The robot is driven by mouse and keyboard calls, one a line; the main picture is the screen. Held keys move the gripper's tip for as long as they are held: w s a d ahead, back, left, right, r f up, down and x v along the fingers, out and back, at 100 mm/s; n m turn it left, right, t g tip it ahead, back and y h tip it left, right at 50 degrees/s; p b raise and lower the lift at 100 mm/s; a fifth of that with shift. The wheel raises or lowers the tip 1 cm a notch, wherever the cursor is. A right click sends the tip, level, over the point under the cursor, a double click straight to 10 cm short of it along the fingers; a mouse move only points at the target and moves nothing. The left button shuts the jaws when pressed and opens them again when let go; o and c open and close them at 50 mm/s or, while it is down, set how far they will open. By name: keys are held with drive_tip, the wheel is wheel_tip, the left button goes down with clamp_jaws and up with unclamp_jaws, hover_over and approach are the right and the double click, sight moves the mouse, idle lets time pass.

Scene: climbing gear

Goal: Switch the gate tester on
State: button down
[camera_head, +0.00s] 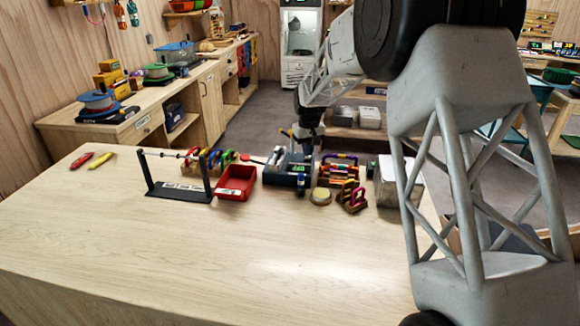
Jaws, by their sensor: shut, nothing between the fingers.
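A dark grey-blue box-shaped device (284,175), which looks like the gate tester, stands toward the far side of the wooden table, with a small light label on its front. Its switch is too small to make out. My gripper (302,141) points down from the arm just above and behind the device's right part. It is small and dark here; its fingers look shut with nothing held. I cannot tell whether the fingertips touch the device.
A red tray (236,183) and a black stand with a rod (178,190) are left of the device. The table's front (200,270) is clear.

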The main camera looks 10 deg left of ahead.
drive_tip(key=shift+f, duration=0.55)
idle(0.5)
drive_tip(key=shift+r, duration=3.5)
drive_tip(key=shift+s+d+r, duration=0.25)
drive_tip(key=s+d+r+m, duration=0.1)
drive_tip(key=s+d+r, duration=0.3)
drive_tip(key=s+d, duration=0.3)
drive_tip(key=s+d+r+m+t, duration=0.1)
drive_tip(key=s+d+r, duration=0.35)
drive_tip(key=s, duration=0.55)
drive_tip(key=s+d+r+m, duration=0.1)
drive_tip(key=s+d+r, duration=0.2)
drive_tip(key=s+d, duration=0.4)
drive_tip(key=s+d+f+m, duration=0.1)
drive_tip(key=s+d+f, duration=0.1)
drive_tip(key=s, duration=0.8)
drive_tip(key=s+d+f+m+t, duration=0.1)
drive_tip(key=s+d, duration=0.2)
drive_tip(key=s, duration=0.8)
drive_tip(key=s+d+f+m, duration=0.1)
drive_tip(key=s+d+f, duration=0.1)
drive_tip(key=s, duration=0.9)
drive_tip(key=shift+s+d+f+t, duration=0.25)
drive_tip(key=shift+d+f+t, duration=0.1)
drive_tip(key=shift+d, duration=0.5)
